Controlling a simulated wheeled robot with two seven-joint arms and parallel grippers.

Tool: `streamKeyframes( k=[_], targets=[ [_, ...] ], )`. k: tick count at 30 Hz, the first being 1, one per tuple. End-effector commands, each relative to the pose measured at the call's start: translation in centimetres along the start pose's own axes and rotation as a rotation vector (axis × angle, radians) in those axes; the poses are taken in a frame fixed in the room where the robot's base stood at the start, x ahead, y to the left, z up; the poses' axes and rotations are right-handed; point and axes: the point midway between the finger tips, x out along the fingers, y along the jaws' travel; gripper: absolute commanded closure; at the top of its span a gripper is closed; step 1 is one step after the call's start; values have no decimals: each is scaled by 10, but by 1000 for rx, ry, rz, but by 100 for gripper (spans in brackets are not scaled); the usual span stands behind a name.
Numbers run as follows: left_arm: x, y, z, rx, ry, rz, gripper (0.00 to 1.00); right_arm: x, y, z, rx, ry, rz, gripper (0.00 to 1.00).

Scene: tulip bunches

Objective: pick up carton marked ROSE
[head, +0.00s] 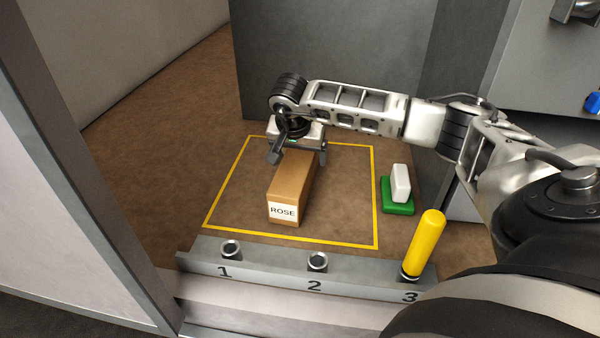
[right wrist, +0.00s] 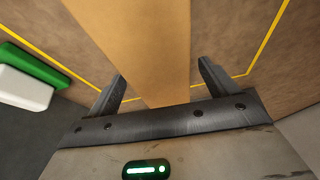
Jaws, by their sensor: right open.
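The carton marked ROSE (head: 290,188) is a long brown box lying on the brown floor inside a yellow outlined rectangle. Its white ROSE label faces the front. My right gripper (head: 298,158) is over the far end of the carton, pointing down, with one finger on each side. In the right wrist view the carton (right wrist: 140,40) runs between the two open fingers of the gripper (right wrist: 162,85), with a gap visible on each side. The far end of the carton is hidden under the gripper in the head view. My left gripper does not show.
A grey rail (head: 270,258) with sockets numbered 1, 2 and 3 runs along the front. A yellow peg (head: 427,238) stands tilted at socket 3. A green and white block (head: 398,208) sits right of the yellow outline. A dark grey panel (head: 330,60) stands behind.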

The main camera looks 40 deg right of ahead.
Motion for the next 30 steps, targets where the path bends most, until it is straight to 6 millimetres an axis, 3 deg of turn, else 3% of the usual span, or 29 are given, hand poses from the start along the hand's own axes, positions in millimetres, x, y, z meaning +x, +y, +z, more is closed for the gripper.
streamKeyframes(
  k=[1,5,13,14,21,30],
  targets=[
    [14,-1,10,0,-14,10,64,12,-1,3,0,0,-1,15],
    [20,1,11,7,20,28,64,30,0,3,1,-1,-2,15],
    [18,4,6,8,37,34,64,30,0,0,-1,-1,-2,15],
    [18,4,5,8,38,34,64,30,0,0,-1,-1,-2,17],
    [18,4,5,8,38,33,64,30,0,0,-1,-1,-2,81],
    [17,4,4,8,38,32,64,26,-1,-2,1,2,-5,81]
  ],
)
